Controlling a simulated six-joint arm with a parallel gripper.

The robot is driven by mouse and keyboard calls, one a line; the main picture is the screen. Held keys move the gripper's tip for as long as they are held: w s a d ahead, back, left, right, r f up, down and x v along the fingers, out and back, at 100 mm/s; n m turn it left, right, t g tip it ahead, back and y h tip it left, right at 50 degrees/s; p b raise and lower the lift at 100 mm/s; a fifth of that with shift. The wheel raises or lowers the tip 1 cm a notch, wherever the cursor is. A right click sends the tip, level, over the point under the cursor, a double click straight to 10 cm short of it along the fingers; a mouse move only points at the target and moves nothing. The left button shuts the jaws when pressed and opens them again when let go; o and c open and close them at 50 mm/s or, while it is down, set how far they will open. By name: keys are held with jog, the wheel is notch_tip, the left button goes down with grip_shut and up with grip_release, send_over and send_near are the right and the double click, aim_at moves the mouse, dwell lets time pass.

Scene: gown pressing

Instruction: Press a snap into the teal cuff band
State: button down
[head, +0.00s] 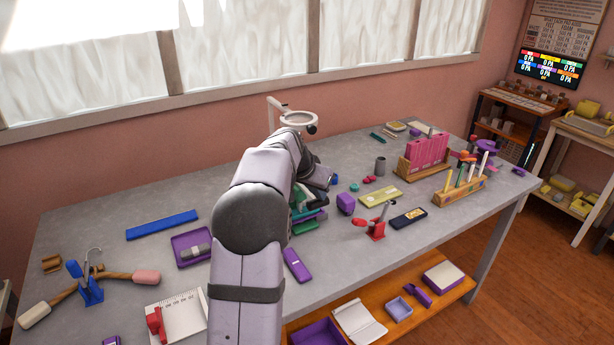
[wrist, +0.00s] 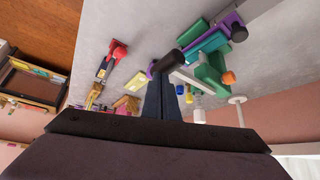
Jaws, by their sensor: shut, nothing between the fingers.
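My gripper (head: 318,176) is over the middle of the grey table, partly hidden behind my own arm in the head view. In the wrist view its dark fingers (wrist: 168,98) are shut together and empty. Beside the fingertips a black cylinder (wrist: 170,62) shows; I cannot tell whether they touch. A teal bar (wrist: 208,44) lies among green and purple pieces close by, possibly the cuff band. The same stack of green, teal and purple pieces (head: 305,218) shows beside my arm in the head view. A red hand press (head: 376,229) stands to its right. No snap can be told for sure.
A blue hand press (head: 90,289) stands at the left of the table (head: 133,265). A purple tray (head: 176,243), blue strip (head: 162,225) and purple block (head: 346,203) lie about. Wooden racks (head: 408,170) and a ring lamp (head: 300,119) stand farther back. Some tabletop is bare at left.

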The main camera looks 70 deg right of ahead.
aim_at(319, 203)
jog(key=shift+f, duration=0.2)
jog(key=shift+a+f+b, duration=0.1)
jog(key=shift+f+b, duration=1.1)
jog(key=shift+f, duration=0.2)
jog(key=shift+w+f+b, duration=0.1)
jog(key=shift+f+b, duration=0.45)
jog(key=shift+f, duration=0.15)
jog(key=shift+r, duration=0.1)
dwell(0.7)
jog(key=shift+r+p, duration=0.45)
jog(key=shift+r, duration=0.15)
